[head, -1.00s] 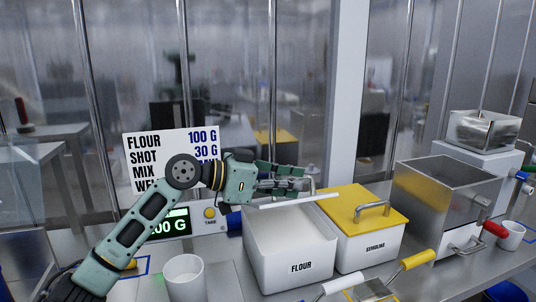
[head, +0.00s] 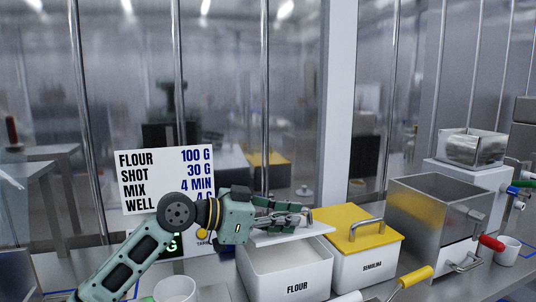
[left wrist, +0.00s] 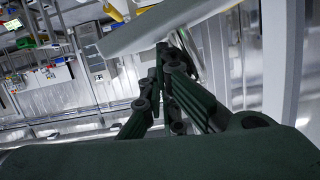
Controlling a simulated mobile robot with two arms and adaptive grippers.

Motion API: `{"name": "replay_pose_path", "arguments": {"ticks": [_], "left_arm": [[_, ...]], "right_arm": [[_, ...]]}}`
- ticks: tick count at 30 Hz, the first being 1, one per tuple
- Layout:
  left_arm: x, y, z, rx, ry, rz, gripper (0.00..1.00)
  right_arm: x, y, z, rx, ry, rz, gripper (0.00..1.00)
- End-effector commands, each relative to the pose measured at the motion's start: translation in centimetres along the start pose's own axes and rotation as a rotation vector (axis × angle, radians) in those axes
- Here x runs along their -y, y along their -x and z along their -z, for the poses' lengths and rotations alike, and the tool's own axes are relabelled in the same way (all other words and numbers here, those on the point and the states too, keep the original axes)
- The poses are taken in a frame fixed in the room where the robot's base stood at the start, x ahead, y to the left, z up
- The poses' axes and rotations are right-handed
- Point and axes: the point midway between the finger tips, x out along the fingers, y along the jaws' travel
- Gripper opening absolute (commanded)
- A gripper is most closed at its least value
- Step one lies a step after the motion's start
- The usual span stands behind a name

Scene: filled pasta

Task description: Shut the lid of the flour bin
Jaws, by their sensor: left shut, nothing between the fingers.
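The white flour bin (head: 260,274) stands on the counter with FLOUR printed on its front. Its white lid (head: 322,229) is tilted up over the back of the bin, with a metal handle at its right end partly hidden by my fingers. The white inside of the bin shows below the lid. My left gripper (head: 303,216) is shut and empty, at the lid's upper side by the handle; whether it touches cannot be told. In the left wrist view a pale slab, seemingly the lid (left wrist: 150,30), lies beyond the dark fingers. My right gripper is not in view.
The semolina bin with a yellow lid (head: 349,217) stands just right of the flour bin. A steel box (head: 425,212) is further right. A recipe sign (head: 135,184) stands behind my left arm. A white cup (head: 176,289) and a yellow-handled tool (head: 412,277) are in front.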

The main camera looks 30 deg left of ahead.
Motion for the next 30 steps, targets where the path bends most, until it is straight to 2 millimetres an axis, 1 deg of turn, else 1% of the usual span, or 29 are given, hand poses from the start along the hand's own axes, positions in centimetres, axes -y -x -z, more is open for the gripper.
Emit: {"name": "replay_pose_path", "arguments": {"ticks": [25,30], "left_arm": [[0.01,0.0,0.01,0.0,0.0,0.0,0.0],[0.02,0.04,0.59,0.0,0.0,0.001,0.0]], "right_arm": [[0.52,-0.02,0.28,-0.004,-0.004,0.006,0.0],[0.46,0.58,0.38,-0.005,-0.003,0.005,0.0]]}}
